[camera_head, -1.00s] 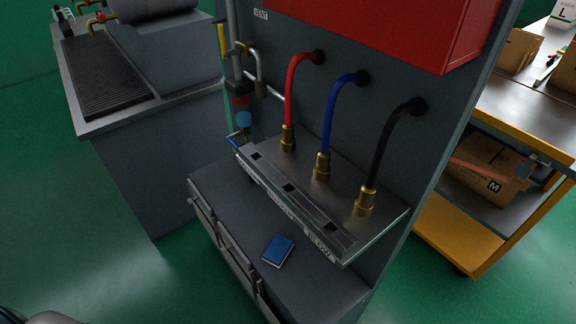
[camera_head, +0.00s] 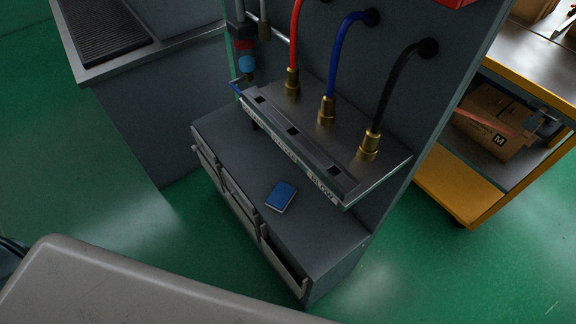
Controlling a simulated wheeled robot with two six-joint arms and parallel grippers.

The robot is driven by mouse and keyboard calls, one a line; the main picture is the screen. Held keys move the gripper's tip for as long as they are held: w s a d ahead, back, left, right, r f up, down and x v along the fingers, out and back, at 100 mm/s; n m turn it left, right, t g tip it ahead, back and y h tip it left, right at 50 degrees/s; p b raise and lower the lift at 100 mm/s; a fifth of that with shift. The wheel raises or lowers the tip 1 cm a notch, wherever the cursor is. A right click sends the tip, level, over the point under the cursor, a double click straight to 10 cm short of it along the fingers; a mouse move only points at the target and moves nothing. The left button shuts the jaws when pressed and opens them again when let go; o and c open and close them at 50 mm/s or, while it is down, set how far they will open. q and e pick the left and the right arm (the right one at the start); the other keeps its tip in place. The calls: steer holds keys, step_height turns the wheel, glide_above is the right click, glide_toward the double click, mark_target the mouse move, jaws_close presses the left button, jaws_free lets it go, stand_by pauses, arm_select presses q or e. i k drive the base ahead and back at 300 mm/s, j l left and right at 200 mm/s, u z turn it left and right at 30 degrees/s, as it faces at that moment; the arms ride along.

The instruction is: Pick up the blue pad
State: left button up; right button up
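The blue pad (camera_head: 281,196) is a small flat rectangle with a pale edge. It lies on the dark top (camera_head: 318,226) of a low drawer cabinet, in front of the metal hose shelf. Nothing covers it. Neither of my grippers shows in the head view, so I cannot see whether they are open or shut. A large grey part of my own body fills the lower left.
A metal shelf (camera_head: 345,140) with red, blue and black hoses in brass fittings overhangs the cabinet behind the pad. A yellow cart (camera_head: 455,187) with boxes stands at right. A grey bench (camera_head: 150,125) stands at left. Green floor is open in front.

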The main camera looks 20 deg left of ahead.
mark_target(283, 193)
steer(key=k+j+u, duration=0.15)
steer(key=k+u, duration=0.35)
steer(key=k, duration=0.15)
steer(key=i+l+u, duration=0.1)
steer(key=l+u, duration=1.05)
steer(key=l, duration=0.3)
